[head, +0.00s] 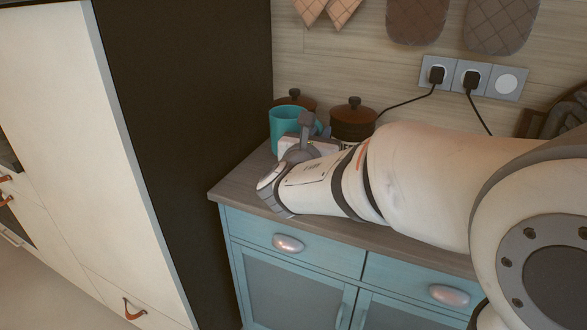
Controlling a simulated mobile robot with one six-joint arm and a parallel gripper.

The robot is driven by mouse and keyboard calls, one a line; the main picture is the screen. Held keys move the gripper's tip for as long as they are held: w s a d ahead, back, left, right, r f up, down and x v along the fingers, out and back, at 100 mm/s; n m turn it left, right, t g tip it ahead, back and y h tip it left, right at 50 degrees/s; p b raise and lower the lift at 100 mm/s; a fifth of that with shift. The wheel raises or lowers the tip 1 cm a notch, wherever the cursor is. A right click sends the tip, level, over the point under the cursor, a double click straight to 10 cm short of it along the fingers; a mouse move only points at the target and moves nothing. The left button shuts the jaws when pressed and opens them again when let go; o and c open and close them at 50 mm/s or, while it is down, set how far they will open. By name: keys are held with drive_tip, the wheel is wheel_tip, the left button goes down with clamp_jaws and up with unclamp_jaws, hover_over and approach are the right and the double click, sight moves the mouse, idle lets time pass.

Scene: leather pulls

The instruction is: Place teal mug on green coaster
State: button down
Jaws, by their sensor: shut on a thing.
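The teal mug (286,124) is upright at the back left of the wooden counter, close to the wall. My gripper (308,124) is at the right side of the mug and is shut on it. My wrist hides part of the contact and the area below the mug, so I cannot tell whether the mug touches the counter. No green coaster shows in this view.
The wooden counter (233,195) has a bare left front corner. Brown lidded pots (353,120) stand behind and beside the mug. Sockets with plugged cables (437,75) are on the wall. A tall dark cabinet side (190,120) stands left of the counter.

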wheel_tip(320, 180, down, 10)
drive_tip(key=shift+a+r+b, duration=0.1)
drive_tip(key=shift+r+b, duration=0.1)
drive_tip(key=shift+b, duration=0.9)
drive_tip(key=shift+f, duration=0.25)
drive_tip(key=c, duration=1.5)
unclamp_jaws()
drive_tip(key=shift+r, duration=0.1)
drive_tip(key=shift+r, duration=0.15)
drive_tip(key=p+v, duration=0.1)
drive_tip(key=v, duration=1.1)
